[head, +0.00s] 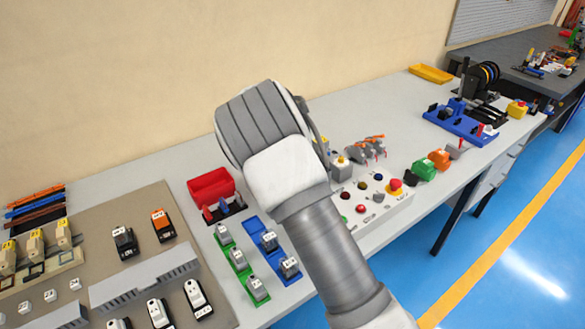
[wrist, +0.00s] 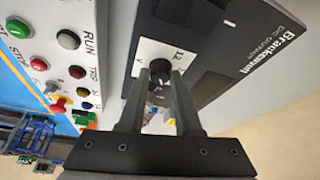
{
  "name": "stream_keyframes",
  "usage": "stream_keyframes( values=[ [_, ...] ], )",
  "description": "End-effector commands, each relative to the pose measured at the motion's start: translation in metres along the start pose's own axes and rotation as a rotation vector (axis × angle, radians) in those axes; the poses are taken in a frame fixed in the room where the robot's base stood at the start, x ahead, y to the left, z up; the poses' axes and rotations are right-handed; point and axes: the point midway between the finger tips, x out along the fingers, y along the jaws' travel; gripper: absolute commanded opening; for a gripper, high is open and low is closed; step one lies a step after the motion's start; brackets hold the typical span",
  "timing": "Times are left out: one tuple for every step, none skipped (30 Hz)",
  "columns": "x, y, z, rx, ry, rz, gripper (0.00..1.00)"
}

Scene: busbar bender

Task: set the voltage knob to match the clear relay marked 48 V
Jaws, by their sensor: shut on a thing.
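The voltage knob (wrist: 160,69) is a black round knob on a white dial plate of a dark DC output unit (wrist: 215,45) in the wrist view. The number 12 shows beside the knob. My gripper (wrist: 162,84) is shut on the knob, with one finger on each side. The knob's pointer is hidden, so its setting cannot be told. In the head view my arm hides the gripper and the unit. Several small grey, clear-looking relays (head: 238,259) stand on green and blue bases on the table; their markings are too small to read.
A control panel (head: 373,203) with coloured push buttons lies right of my arm; its RUN button (wrist: 68,39) shows in the wrist view. A red bin (head: 211,185) stands left of the arm. A blue fixture (head: 461,122) stands farther right on the table.

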Motion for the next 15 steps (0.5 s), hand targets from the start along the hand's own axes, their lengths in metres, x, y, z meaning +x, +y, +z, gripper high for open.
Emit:
stream_keyframes(
  values=[
    [0.0003, 0.0001, 0.0004, 0.002, -0.001, 0.001, 0.00],
    [0.0003, 0.0001, 0.0004, 0.002, -0.001, 0.000, 0.00],
    [0.0004, 0.0002, 0.0004, 0.002, -0.001, 0.000, 0.00],
    [0.0004, 0.0002, 0.0004, 0.002, -0.001, 0.000, 0.00],
    [0.0004, 0.0002, 0.0004, 0.002, -0.001, 0.000, 0.00],
    [0.0004, 0.0002, 0.0005, 0.002, -0.001, 0.000, 0.00],
    [0.0004, 0.0002, 0.0005, 0.002, -0.001, 0.000, 0.34],
    [0.0004, 0.0002, 0.0005, 0.001, -0.001, 0.000, 0.40],
    [0.0004, 0.0002, 0.0005, 0.001, -0.001, 0.000, 0.47],
    [0.0004, 0.0002, 0.0005, 0.001, -0.001, 0.000, 0.52],
    [0.0004, 0.0002, 0.0005, 0.001, -0.001, 0.000, 0.58],
    [0.0004, 0.0002, 0.0004, 0.001, -0.001, 0.000, 0.62],
    [0.0004, 0.0001, 0.0004, 0.001, -0.001, 0.000, 0.62],
    [0.0004, 0.0001, 0.0004, 0.000, -0.001, 0.000, 0.62],
    [0.0003, 0.0001, 0.0004, 0.000, -0.001, 0.000, 0.62]
  ],
)
